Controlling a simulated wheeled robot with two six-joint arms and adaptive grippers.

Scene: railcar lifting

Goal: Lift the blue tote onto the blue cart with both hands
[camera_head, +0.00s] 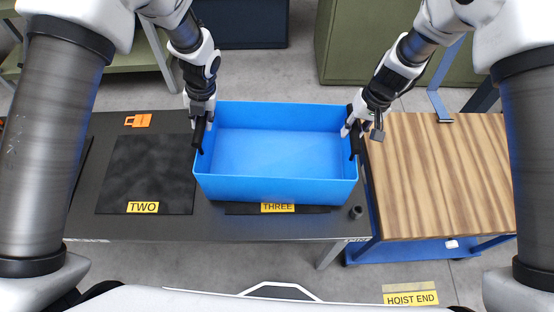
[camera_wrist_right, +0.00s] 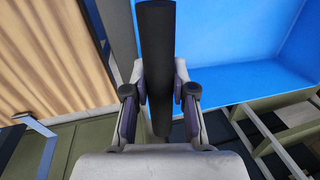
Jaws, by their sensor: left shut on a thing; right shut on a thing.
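The blue tote (camera_head: 275,190) is an empty, open box at the right part of the dark table, over the mat labelled THREE; I cannot tell whether it touches the table. My left gripper (camera_head: 201,128) is shut on the tote at its left end, by a dark handle. My right gripper (camera_head: 356,132) is shut on the black handle (camera_wrist_right: 155,45) at the tote's right end, seen between its fingers in the right wrist view. The blue cart (camera_head: 400,252) stands to the right of the table, with a bare wooden top (camera_head: 440,175).
The dark table (camera_head: 250,228) carries a mat labelled TWO (camera_head: 145,170), an orange item (camera_head: 138,120) and a small dark knob (camera_head: 356,212) near the front right corner. A green cabinet (camera_head: 350,50) stands behind. A HOIST END label (camera_head: 410,299) lies on the floor in front.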

